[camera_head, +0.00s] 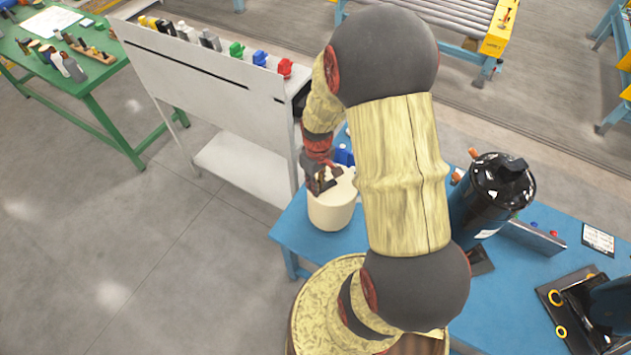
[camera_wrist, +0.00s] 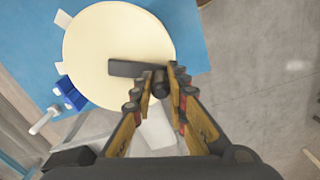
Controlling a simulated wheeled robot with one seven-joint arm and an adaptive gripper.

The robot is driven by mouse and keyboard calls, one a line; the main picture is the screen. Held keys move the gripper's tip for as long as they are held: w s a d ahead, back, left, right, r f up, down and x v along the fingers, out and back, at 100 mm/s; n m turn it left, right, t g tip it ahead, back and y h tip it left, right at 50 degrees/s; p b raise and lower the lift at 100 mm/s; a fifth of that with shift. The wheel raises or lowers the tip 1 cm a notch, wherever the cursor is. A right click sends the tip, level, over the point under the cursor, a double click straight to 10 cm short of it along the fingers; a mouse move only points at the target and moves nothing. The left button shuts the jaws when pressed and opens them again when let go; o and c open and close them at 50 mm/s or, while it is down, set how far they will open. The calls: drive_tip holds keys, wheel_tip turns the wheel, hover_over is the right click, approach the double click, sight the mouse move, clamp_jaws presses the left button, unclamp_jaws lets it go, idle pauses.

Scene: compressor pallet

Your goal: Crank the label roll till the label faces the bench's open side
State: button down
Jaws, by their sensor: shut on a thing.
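The label roll (camera_head: 331,212) is a cream drum standing upright on the near left end of the blue bench (camera_head: 292,232). Its visible side in the head view is plain, and I cannot make out a label on it. In the wrist view the round top of the roll (camera_wrist: 105,50) carries a dark crank arm (camera_wrist: 135,69) with a black knob (camera_wrist: 160,84) near the rim. My gripper (camera_wrist: 161,88) is shut on the crank knob, with one finger on each side. In the head view my gripper (camera_head: 318,183) is over the roll's top, partly hiding the crank.
A dark cylindrical tank (camera_head: 492,195) stands on the bench to the right of my arm. A blue part (camera_wrist: 69,93) sits beside the roll. A white rack (camera_head: 205,85) with coloured items stands behind left. Open floor (camera_head: 150,260) lies to the left.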

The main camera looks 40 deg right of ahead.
drive_tip(key=shift+s+n, duration=0.65)
drive_tip(key=shift+n, duration=0.45)
drive_tip(key=shift+s+n, duration=0.15)
drive_tip(key=shift+n, duration=0.15)
drive_tip(key=c, duration=1.7)
unclamp_jaws()
wheel_tip(320, 180, up, 12)
